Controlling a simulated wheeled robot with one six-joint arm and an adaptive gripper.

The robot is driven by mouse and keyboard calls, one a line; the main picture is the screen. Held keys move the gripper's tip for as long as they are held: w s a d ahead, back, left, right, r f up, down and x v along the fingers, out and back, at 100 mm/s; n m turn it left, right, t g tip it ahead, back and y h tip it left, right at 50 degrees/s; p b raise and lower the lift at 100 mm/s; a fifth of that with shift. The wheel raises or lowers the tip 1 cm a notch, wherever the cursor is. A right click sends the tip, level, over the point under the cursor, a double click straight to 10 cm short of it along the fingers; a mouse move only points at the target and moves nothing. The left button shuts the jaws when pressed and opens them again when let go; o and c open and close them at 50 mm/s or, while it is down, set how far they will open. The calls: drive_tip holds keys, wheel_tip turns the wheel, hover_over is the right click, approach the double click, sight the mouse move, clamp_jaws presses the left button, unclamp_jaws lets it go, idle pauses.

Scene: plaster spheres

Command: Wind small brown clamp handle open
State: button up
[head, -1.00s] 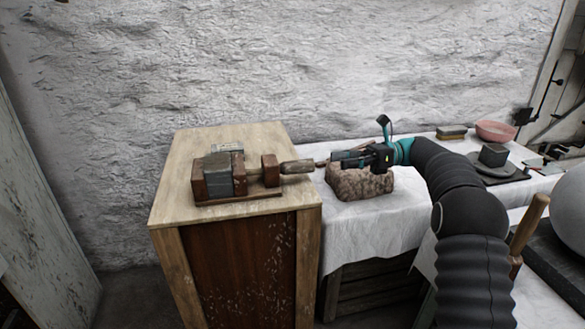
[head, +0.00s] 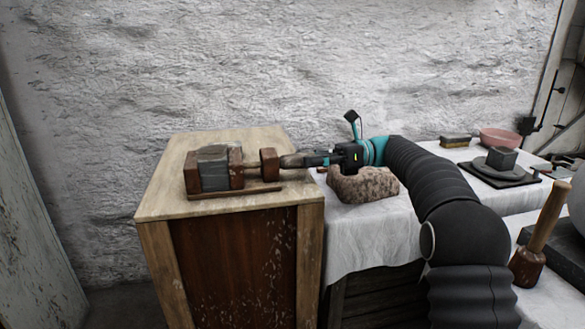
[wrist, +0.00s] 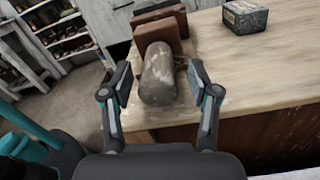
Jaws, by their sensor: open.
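In the wrist view the handle (wrist: 158,76) lies between the two open fingers of my gripper (wrist: 160,85). Gaps show on both sides, wider on the right, so I see no grip on it. The clamp's brown jaw (wrist: 160,32) shows beyond the handle. The handle's far end is partly hidden by its own body.
A loose grey block (wrist: 246,16) rests on the cabinet top beside the clamp. A rough brown stone (head: 362,186) sits below my wrist on the white cloth (head: 370,235). A mallet (head: 540,230) stands at right. The cabinet's front top (head: 165,195) is bare.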

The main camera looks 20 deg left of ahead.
sight(292, 160)
drive_tip(key=shift+b+x, duration=0.3)
drive_tip(key=shift+x, duration=1.85)
drive_tip(key=c, duration=1.2)
drive_tip(key=shift+d, duration=0.15)
clamp_jaws()
